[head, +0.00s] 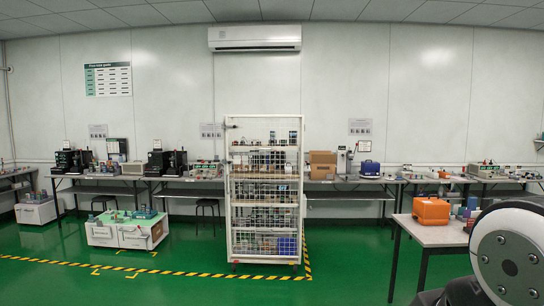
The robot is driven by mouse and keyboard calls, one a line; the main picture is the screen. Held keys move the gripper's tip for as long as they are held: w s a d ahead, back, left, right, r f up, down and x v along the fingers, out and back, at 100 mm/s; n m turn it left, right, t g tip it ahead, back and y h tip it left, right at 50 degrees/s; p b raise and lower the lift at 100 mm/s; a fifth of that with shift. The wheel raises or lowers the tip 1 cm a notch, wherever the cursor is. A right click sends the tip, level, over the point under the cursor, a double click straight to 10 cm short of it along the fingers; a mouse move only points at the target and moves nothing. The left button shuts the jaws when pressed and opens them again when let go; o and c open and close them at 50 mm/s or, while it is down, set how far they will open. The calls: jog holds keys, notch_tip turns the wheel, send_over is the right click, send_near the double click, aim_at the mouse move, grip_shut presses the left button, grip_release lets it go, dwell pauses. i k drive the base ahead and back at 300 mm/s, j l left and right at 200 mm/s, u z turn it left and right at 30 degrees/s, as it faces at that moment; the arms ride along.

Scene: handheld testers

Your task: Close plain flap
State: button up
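No flap can be made out for certain from here. A low white cabinet (128,233) with a green top and front panels stands on the floor at the left; whether any panel is open is too small to tell. An orange case (431,210) sits on the table at the right, and it looks shut. A rounded dark and white part of my own arm fills the lower right corner. My gripper is not in view.
A tall white wire rack (265,190) on wheels stands in the middle, inside yellow-black floor tape. A grey table (440,236) stands at the right. Workbenches with instruments line the back wall, with black stools (208,204) in front. The green floor (190,285) ahead is clear.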

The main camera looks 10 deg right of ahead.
aim_at(325, 159)
jog(key=i+z, duration=0.15)
jog(key=z, duration=0.35)
jog(key=i, duration=0.85)
jog(key=i+u, duration=0.15)
jog(key=i, duration=0.7)
jog(key=i+z, duration=0.1)
jog(key=i, duration=1.85)
jog(key=i+z, duration=0.2)
jog(key=i, duration=0.45)
jog(key=i+z, duration=0.2)
jog(key=i, duration=0.45)
jog(key=i+j+z, duration=0.2)
jog(key=i, duration=0.45)
jog(key=i+z, duration=0.35)
jog(key=i, duration=0.4)
